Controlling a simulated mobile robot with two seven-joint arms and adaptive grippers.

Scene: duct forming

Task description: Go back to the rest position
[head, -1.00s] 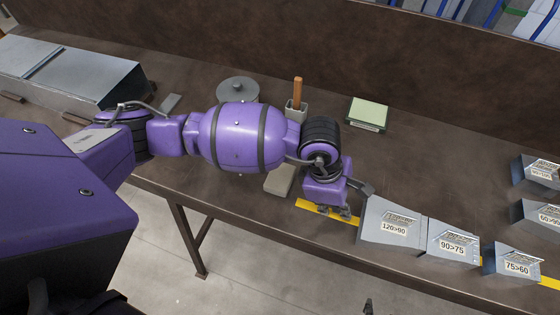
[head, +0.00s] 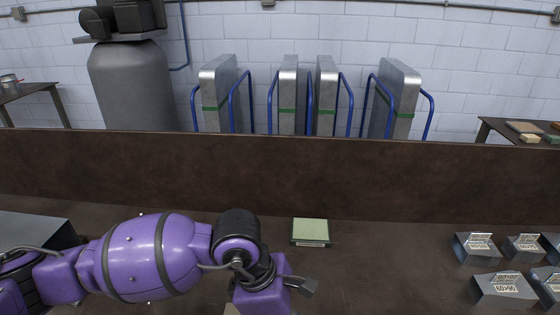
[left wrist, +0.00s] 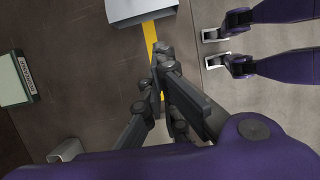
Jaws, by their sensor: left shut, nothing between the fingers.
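My left gripper (left wrist: 162,58) shows in the left wrist view with its dark fingers together and nothing between them. It hangs over the brown bench top, near a yellow strip (left wrist: 150,32) and a grey metal duct piece (left wrist: 140,10) at the top. In the head view my purple left arm reaches in from the lower left. Its wrist is at the bottom edge, and the fingers are cut off below the picture. My right gripper is in neither view.
A pale green block (head: 310,231) lies on the bench right of my arm; several grey duct pieces (head: 503,287) stand at the right. A metal box (head: 35,238) is at the left. A brown back panel (head: 330,180) rises behind. The bench between green block and duct pieces is clear.

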